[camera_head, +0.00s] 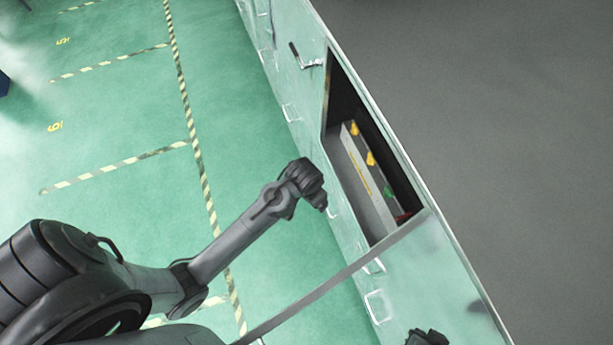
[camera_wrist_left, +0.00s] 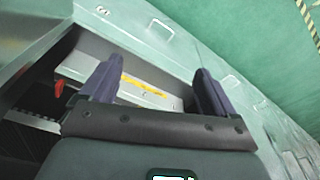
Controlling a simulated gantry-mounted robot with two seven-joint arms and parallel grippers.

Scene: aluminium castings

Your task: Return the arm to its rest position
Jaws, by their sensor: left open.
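My left arm reaches in from the lower left in the head view. Its gripper (camera_head: 322,203) is beside the front of a pale green machine cabinet, just left of the rectangular opening (camera_head: 345,85). In the left wrist view the two dark fingers of the left gripper (camera_wrist_left: 157,68) stand wide apart with nothing between them. Behind them a light grey ledge (camera_wrist_left: 152,97) with a yellow mark shows inside the opening. A dark part (camera_head: 428,338) at the bottom edge of the head view may be my right gripper; its fingers cannot be made out.
Inside the opening are yellow knobs (camera_head: 370,158), a green one (camera_head: 389,192) and a red part (camera_head: 403,217). A dark handle (camera_head: 305,57) and pale pulls (camera_head: 291,113) stick out from the cabinet (camera_head: 450,270). Green floor (camera_head: 110,120) with striped lines lies clear on the left.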

